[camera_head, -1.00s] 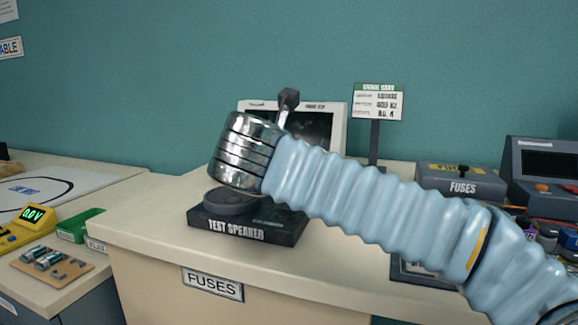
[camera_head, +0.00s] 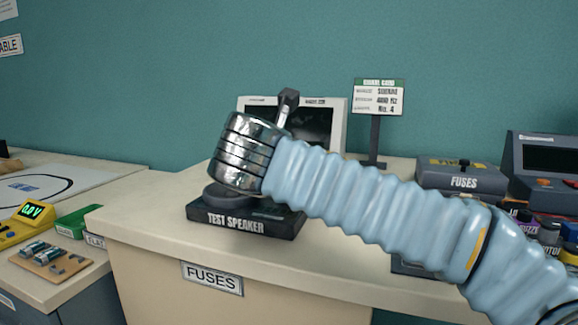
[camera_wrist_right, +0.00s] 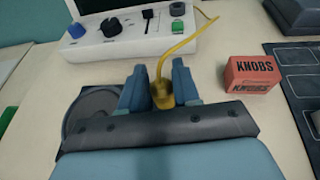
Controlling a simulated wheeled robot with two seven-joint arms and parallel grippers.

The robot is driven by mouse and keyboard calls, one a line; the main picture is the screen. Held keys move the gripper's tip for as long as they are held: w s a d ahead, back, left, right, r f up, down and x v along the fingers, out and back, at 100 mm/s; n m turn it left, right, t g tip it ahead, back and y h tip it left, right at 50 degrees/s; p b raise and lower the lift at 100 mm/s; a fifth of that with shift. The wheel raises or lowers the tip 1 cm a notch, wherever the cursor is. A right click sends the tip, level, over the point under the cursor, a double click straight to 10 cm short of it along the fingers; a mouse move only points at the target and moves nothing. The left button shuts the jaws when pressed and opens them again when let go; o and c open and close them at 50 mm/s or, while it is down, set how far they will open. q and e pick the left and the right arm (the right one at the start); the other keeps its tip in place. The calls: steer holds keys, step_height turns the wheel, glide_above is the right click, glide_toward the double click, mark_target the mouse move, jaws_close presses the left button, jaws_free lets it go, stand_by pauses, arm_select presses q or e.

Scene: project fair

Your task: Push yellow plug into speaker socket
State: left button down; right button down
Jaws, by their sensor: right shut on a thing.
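The yellow plug (camera_wrist_right: 162,95) sits between the two blue fingers of my right gripper (camera_wrist_right: 158,78), which is shut on it. Its yellow cable (camera_wrist_right: 180,45) runs up to the white device. The black test speaker (camera_head: 236,222) stands on the bench in the head view, partly behind my right wrist. Its round cone (camera_wrist_right: 88,112) shows left of the fingers in the right wrist view. My gripper is over the speaker; the speaker socket and the plug's tip are hidden, so I cannot tell whether they touch. My left gripper is in neither view.
The white device (camera_wrist_right: 135,40) with knobs stands behind the speaker. A red KNOBS box (camera_wrist_right: 252,75) is to the right. The bench's front edge (camera_head: 150,240) is close to the speaker.

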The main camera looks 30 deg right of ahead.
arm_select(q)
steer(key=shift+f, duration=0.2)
arm_select(e)
steer(key=shift+f, duration=0.2)
steer(key=shift+c, duration=1.3)
jaws_free()
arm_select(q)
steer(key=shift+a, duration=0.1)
arm_select(e)
steer(key=shift+r, duration=0.3)
step_height(320, 180, up, 5)
steer(key=p, duration=0.4)
steer(key=shift+r+p, duration=0.15)
steer(key=shift+p, duration=0.15)
arm_select(q)
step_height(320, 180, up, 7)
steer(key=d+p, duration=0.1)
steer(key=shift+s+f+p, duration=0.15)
steer(key=shift+p, duration=0.2)
arm_select(e)
steer(key=shift+r, duration=1.05)
